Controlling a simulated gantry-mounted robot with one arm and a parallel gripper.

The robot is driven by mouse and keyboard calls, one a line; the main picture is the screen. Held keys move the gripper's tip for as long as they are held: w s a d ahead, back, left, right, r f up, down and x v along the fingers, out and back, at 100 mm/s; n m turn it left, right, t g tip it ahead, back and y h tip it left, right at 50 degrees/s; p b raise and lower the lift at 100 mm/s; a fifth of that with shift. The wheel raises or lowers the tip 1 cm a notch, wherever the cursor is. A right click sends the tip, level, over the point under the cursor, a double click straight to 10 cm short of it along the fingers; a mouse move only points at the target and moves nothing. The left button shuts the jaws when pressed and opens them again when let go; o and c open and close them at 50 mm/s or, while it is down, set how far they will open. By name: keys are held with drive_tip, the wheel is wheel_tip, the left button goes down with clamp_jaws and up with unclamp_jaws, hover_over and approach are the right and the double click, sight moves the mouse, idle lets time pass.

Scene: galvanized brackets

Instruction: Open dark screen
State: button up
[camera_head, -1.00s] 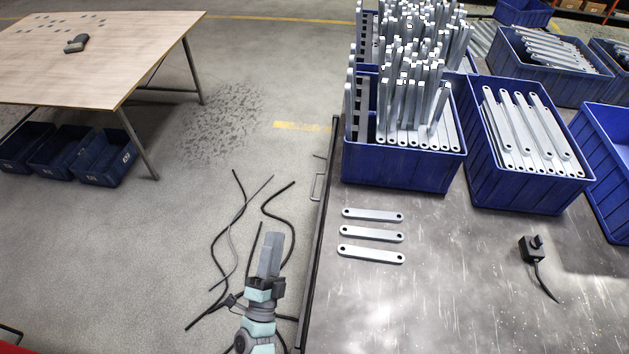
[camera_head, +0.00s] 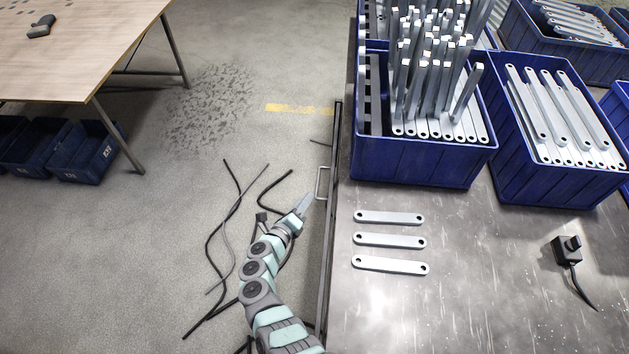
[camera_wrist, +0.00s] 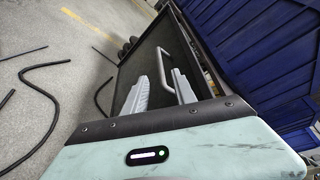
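The dark screen (camera_head: 331,240) is a flat dark panel along the left side of the metal table, seen almost edge-on in the head view. Its pale bar handle (camera_head: 322,183) sticks out to the left. In the wrist view the screen (camera_wrist: 135,60) fills the middle, with the handle (camera_wrist: 172,50) on it. My gripper (camera_head: 304,203) is at the handle's lower left. In the wrist view my gripper (camera_wrist: 159,88) has its two grey fingers apart, with part of the handle showing between and beyond them. I cannot tell whether they touch it.
Three flat brackets (camera_head: 389,241) lie on the metal table (camera_head: 470,290). Blue bins (camera_head: 420,165) of brackets stand behind them, and a small black device with a cable (camera_head: 567,250) lies right. Black cables (camera_head: 222,235) lie on the floor. A wooden table (camera_head: 75,60) stands left.

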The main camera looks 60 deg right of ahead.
sight(318, 183)
drive_tip(key=b+x, duration=0.4)
drive_tip(key=x, duration=0.6)
drive_tip(key=shift+s+f, duration=0.15)
drive_tip(key=shift+s, duration=0.1)
clamp_jaws()
idle(1.2)
